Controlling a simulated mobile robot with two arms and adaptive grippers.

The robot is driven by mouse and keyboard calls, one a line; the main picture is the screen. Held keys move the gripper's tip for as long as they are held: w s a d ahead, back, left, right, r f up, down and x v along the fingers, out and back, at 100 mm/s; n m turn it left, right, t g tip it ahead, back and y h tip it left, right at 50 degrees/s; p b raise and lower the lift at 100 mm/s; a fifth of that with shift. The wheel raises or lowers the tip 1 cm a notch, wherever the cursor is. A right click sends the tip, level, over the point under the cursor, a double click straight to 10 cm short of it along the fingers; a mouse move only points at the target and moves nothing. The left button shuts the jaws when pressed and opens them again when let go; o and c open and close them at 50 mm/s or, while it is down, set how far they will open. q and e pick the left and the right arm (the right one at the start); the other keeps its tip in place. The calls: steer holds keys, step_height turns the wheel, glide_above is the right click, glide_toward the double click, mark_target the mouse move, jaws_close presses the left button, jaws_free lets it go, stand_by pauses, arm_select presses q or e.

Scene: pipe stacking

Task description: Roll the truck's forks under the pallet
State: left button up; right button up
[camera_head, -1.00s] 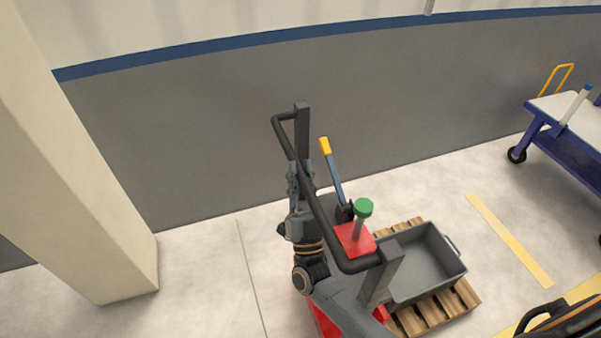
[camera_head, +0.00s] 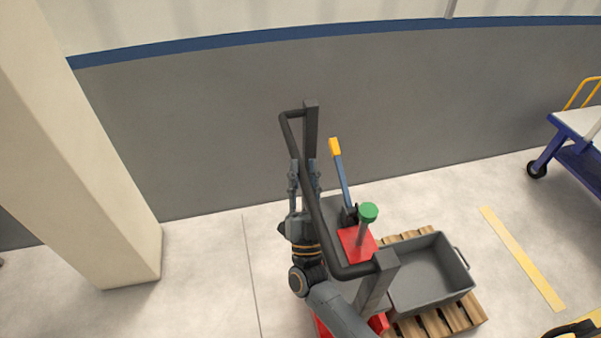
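The pallet truck has a dark handle frame (camera_head: 328,235), a red body part (camera_head: 357,246), a green knob and a blue lever with a yellow grip. It stands left of the wooden pallet (camera_head: 462,316), close against it in the picture. The forks are hidden, so I cannot tell how far they reach under the pallet. My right gripper (camera_head: 304,172) is at the far left part of the handle, one finger on each side of the dark bar. Whether the fingers press on it is not clear. My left gripper is not in view.
A grey open bin (camera_head: 428,280) sits on the pallet and looks empty. A blue cart (camera_head: 556,150) stands at the right edge. A beige pillar (camera_head: 105,190) stands at the left, and a grey wall (camera_head: 220,140) runs behind. Floor between pillar and truck is clear.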

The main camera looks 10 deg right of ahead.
steer(key=shift+o, duration=1.3)
steer(key=shift+d, duration=0.45)
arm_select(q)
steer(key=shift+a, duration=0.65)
arm_select(e)
steer(key=shift+a, duration=0.15)
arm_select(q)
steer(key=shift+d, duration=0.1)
arm_select(e)
steer(key=shift+a, duration=0.1)
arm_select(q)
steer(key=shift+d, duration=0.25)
arm_select(e)
steer(key=v, duration=1.2)
